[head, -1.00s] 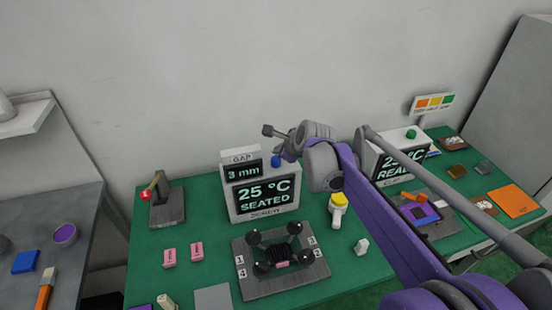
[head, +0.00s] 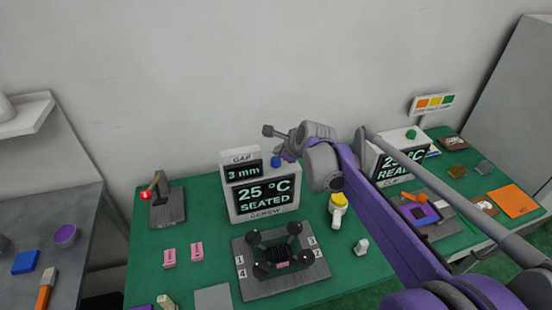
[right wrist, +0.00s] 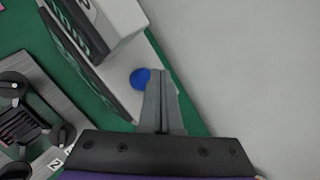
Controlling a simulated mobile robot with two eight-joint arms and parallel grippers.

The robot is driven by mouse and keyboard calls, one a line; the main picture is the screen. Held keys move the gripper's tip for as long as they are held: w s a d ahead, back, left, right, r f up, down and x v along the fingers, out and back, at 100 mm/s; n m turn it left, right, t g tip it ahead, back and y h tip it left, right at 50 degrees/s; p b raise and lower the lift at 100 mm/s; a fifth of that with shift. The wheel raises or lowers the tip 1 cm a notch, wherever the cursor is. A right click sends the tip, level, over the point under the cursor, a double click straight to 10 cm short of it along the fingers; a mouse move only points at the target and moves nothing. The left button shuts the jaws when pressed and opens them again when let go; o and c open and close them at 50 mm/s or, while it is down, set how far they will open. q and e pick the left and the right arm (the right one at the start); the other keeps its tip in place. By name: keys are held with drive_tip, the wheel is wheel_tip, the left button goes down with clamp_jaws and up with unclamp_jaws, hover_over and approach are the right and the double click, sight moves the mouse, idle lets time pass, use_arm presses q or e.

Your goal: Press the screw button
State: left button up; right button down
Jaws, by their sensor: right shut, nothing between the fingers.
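The blue screw button (head: 275,162) is on top of the white box (head: 236,213) labelled SCREW, whose screen reads "25 °C SEATED". A small "GAP" display (head: 243,173) reading "3 mm" stands on the box's left part. My right gripper (head: 285,156) is shut and empty, just right of the blue button at the box's top. In the right wrist view the blue button (right wrist: 140,78) shows just left of the closed fingertips (right wrist: 160,74), which partly overlap its edge. I cannot tell whether they touch it. My left gripper is not in view.
A plate with black knobs (head: 246,284) lies in front of the box. A red-tipped lever fixture (head: 167,205) stands to the left. A second display box (head: 392,163) with a green button stands right, behind my arm. Pink blocks (head: 169,258) and a yellow-topped white item (head: 338,209) are on the green table.

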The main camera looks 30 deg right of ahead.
sight(278, 161)
drive_tip(key=shift+f, duration=0.1)
idle(0.4)
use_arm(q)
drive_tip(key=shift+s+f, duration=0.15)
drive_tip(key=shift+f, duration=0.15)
use_arm(e)
drive_tip(key=shift+f, duration=0.35)
use_arm(q)
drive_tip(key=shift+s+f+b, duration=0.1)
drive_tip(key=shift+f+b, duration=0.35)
drive_tip(key=shift+b, duration=0.15)
use_arm(e)
drive_tip(key=shift+f, duration=0.6)
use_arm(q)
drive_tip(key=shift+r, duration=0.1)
use_arm(e)
drive_tip(key=shift+r, duration=0.1)
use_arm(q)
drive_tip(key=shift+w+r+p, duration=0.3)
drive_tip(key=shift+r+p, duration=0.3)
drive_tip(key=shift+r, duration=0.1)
use_arm(e)
drive_tip(key=shift+r, duration=0.95)
